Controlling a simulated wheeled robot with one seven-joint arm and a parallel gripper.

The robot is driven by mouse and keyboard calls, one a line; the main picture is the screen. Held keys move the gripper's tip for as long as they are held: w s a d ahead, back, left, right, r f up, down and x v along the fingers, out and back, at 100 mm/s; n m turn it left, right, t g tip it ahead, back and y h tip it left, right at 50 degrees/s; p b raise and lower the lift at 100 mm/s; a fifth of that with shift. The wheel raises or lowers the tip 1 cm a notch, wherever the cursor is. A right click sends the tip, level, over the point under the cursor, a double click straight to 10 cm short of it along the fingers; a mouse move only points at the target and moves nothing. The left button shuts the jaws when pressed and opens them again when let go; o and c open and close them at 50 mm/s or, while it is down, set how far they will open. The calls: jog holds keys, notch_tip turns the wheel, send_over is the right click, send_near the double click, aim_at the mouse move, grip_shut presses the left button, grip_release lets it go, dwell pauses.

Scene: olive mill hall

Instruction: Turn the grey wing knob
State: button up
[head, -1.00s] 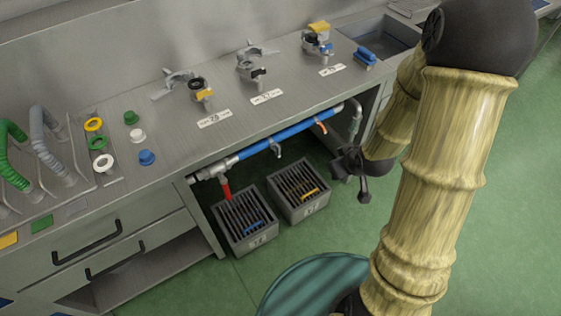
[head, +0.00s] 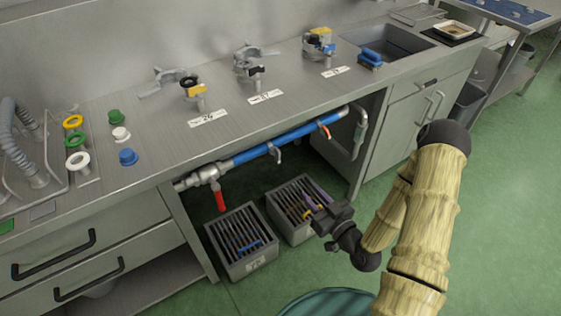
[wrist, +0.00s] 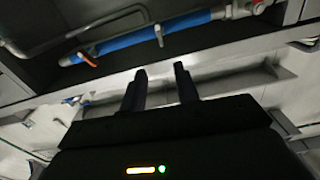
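A small grey piece (head: 275,153) hangs under the blue pipe (head: 290,138) below the counter, between the red lever and the orange lever. It looks like the grey wing knob, but its exact shape is too small to tell. It also shows in the wrist view as a grey piece (wrist: 158,35) on the pipe, above and beyond my fingertips. My gripper (head: 318,212) is in front of and below the pipe, over the right-hand crate. In the wrist view my gripper (wrist: 161,72) has its two fingers apart with nothing between them. It does not touch the pipe.
A red lever (head: 219,198) and an orange lever (head: 324,131) flank the grey piece. Two slatted crates (head: 238,263) stand on the floor below. The counter edge overhangs the pipe. Clamp fittings (head: 192,88) stand on top.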

jog(key=b, duration=0.8)
send_near(277, 155)
jog(key=x, duration=0.8)
jog(key=shift+w+f+p, duration=0.2)
jog(key=shift+w+p, duration=0.15)
jog(key=shift+w, duration=0.1)
jog(key=shift+c, duration=0.4)
grip_shut()
